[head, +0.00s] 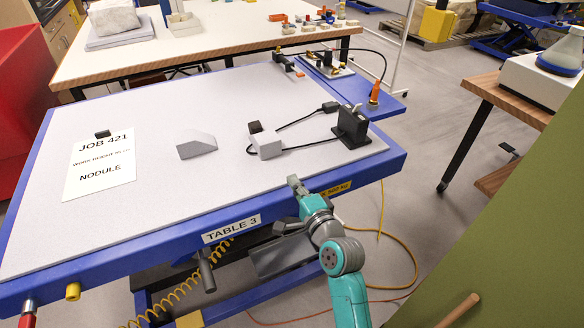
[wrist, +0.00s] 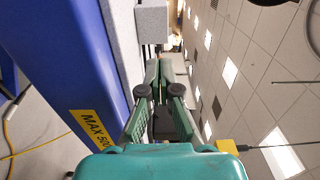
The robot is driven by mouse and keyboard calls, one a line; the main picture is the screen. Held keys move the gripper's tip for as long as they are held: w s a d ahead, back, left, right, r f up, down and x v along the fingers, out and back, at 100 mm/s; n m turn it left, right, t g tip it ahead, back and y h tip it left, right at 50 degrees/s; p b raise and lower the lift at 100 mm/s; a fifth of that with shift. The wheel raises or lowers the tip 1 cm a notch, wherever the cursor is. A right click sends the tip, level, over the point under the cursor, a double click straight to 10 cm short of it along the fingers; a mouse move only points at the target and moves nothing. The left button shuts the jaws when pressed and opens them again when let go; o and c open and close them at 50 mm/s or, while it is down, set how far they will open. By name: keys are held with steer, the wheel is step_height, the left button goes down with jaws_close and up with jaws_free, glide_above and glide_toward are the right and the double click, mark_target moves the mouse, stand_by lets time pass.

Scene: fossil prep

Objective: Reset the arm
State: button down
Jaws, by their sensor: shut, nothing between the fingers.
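My arm is teal and rises from the bottom of the head view. My gripper (head: 295,183) is at the front edge of the blue-framed work table (head: 395,160), close to its rim. In the wrist view my gripper (wrist: 159,68) shows green fingers with dark round pads, closed together with nothing between them. The wrist view is turned on its side, with the blue table edge (wrist: 75,60) on the left and the ceiling on the right.
On the table lie a grey block (head: 197,145), a white box (head: 266,146) with a cable, a black stand (head: 351,126) and a "JOB 421" sheet (head: 100,165). A green panel (head: 500,220) stands at the right. A yellow hose (head: 415,262) lies on the floor.

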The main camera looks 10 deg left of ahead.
steer(key=s+d+f+n+h, duration=0.1)
steer(key=s+d+f+h, duration=0.1)
steer(key=s+d+f, duration=0.5)
steer(key=s+d+f+n+h, duration=0.1)
steer(key=s+d+f+h, duration=0.15)
steer(key=s+d, duration=0.45)
steer(key=s+d+f+n+h, duration=0.2)
steer(key=s+d+f, duration=0.25)
steer(key=s, duration=0.55)
steer(key=s+d+r+n+h, duration=0.1)
steer(key=s+d+r+n, duration=0.1)
steer(key=s, duration=0.6)
steer(key=s+d+r+n+h, duration=0.1)
steer(key=s+d+r+n, duration=0.1)
steer(key=s, duration=0.7)
steer(key=s+d+r+n+h, duration=0.1)
steer(key=s+d+r+n, duration=0.2)
steer(key=s, duration=0.6)
steer(key=shift+s+d, duration=0.2)
steer(key=shift+d, duration=0.1)
